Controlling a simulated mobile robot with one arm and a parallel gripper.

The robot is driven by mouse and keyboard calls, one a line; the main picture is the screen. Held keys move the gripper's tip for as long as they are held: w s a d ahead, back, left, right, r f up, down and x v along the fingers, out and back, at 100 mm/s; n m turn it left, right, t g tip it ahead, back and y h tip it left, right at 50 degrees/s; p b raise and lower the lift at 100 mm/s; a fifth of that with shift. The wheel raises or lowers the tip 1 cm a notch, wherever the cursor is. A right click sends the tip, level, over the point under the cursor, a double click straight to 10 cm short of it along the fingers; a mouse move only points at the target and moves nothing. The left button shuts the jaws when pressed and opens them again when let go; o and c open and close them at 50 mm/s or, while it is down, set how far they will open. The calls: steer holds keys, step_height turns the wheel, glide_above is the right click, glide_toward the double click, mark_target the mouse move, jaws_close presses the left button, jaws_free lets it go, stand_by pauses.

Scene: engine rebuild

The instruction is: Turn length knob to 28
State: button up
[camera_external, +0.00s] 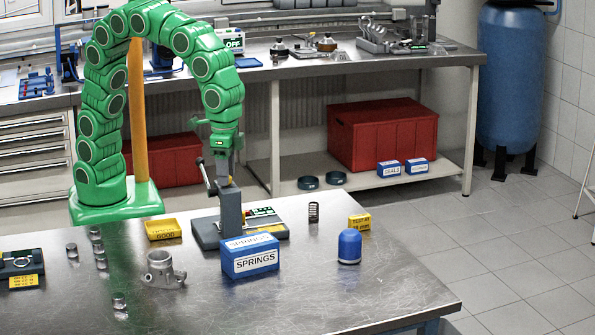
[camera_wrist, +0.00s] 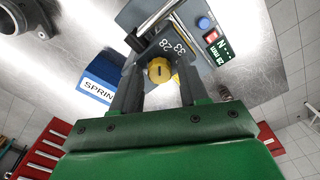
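The yellow length knob (camera_wrist: 159,70) sits on a grey head marked 33 and 28, seen in the wrist view. My gripper (camera_wrist: 158,76) has one finger on each side of the knob; whether they press on it I cannot tell. In the external view my gripper (camera_external: 224,165) points down at the top of the spring tester (camera_external: 231,212), which stands upright on the metal table.
A blue SPRINGS box (camera_external: 250,261) stands right in front of the tester. A coil spring (camera_external: 313,212), a blue cylinder (camera_external: 349,246), a yellow tray (camera_external: 162,230) and a metal housing (camera_external: 161,270) are also on the table. The table's right front is clear.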

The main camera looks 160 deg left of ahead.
jaws_close()
steer(key=shift+m, duration=0.7)
steer(key=shift+o, duration=1.3)
jaws_free()
steer(key=shift+r, duration=0.1)
steer(key=shift+r, duration=3.85)
